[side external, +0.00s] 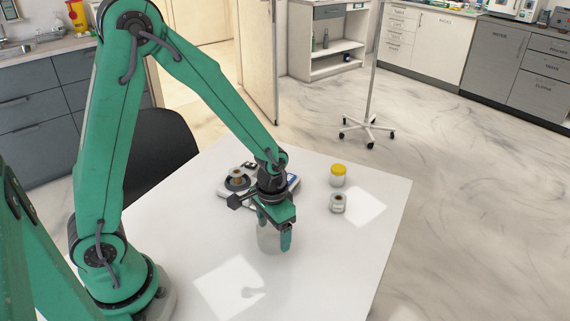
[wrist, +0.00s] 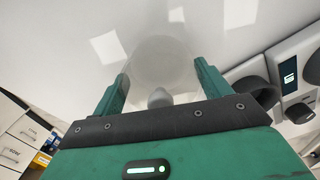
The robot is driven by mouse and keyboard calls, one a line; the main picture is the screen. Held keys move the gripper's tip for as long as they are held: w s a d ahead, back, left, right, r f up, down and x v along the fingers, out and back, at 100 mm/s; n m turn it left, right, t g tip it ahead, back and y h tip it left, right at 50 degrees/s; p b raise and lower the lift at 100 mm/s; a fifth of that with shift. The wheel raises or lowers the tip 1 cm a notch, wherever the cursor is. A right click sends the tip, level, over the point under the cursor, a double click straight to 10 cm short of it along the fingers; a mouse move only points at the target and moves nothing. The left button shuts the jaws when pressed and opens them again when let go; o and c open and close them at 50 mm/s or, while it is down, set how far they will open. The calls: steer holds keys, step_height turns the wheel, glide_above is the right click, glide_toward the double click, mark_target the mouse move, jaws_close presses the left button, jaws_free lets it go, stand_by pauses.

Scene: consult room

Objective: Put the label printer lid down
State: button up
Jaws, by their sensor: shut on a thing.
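My gripper (side external: 274,234) is over the white table with its fingers apart around a clear, round cover with a grey knob, which I take to be the label printer lid (side external: 267,240). In the wrist view, the lid (wrist: 162,62) lies between the two fingertips (wrist: 160,78). I cannot tell whether its lower rim touches the table. The white label printer (side external: 232,187) stands just behind my gripper, with a dark round part, a brown-cored roll and a small blue screen. My gripper partly hides it. In the wrist view the printer (wrist: 283,62) is at the right.
A jar with a yellow cap (side external: 338,176) and a loose label roll (side external: 337,203) stand on the table (side external: 345,265), right of my gripper. The table's front and right are bare, with bright light patches. A dark chair (side external: 160,145) stands at the left edge.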

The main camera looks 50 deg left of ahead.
steer(key=shift+f, duration=0.55)
steer(key=shift+f, duration=0.15)
steer(key=o, duration=1)
steer(key=shift+c, duration=0.2)
steer(key=shift+r, duration=0.2)
steer(key=shift+r, duration=6)
